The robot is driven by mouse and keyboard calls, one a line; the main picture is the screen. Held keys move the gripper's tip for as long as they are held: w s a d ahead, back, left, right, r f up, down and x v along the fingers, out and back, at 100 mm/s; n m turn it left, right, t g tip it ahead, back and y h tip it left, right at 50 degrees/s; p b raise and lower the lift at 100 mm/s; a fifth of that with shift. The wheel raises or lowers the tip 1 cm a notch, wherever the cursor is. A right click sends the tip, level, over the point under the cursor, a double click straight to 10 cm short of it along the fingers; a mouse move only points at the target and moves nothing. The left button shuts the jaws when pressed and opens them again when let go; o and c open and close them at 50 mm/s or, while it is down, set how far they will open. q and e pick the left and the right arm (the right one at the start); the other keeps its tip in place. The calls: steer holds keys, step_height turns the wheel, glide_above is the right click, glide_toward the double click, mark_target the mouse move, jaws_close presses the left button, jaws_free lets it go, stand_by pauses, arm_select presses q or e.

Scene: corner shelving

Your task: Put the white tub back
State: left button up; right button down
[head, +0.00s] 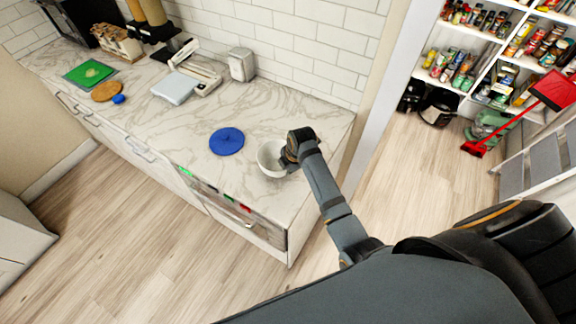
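The white tub (267,154), round and open-topped like a bowl, is at the right end of the marble counter, near its front edge. My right gripper (288,155) is at the tub's right side, over its rim, and covers part of it. The fingertips are hidden by the gripper's own body and wrist, so I cannot tell whether they are closed on the rim. I also cannot tell whether the tub rests on the counter or is slightly raised. My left gripper is not in view.
A blue disc (227,141) lies left of the tub on the counter (190,130). A scale-like device (176,87), a white box (242,64) and a green board (90,73) stand farther back. Stocked pantry shelves (470,45), a red dustpan (553,90) and a ladder (545,160) are at right.

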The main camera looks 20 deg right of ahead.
steer(key=c, duration=1.5)
jaws_free()
steer(key=shift+r, duration=0.1)
steer(key=b+v, duration=0.3)
steer(key=v, duration=0.9)
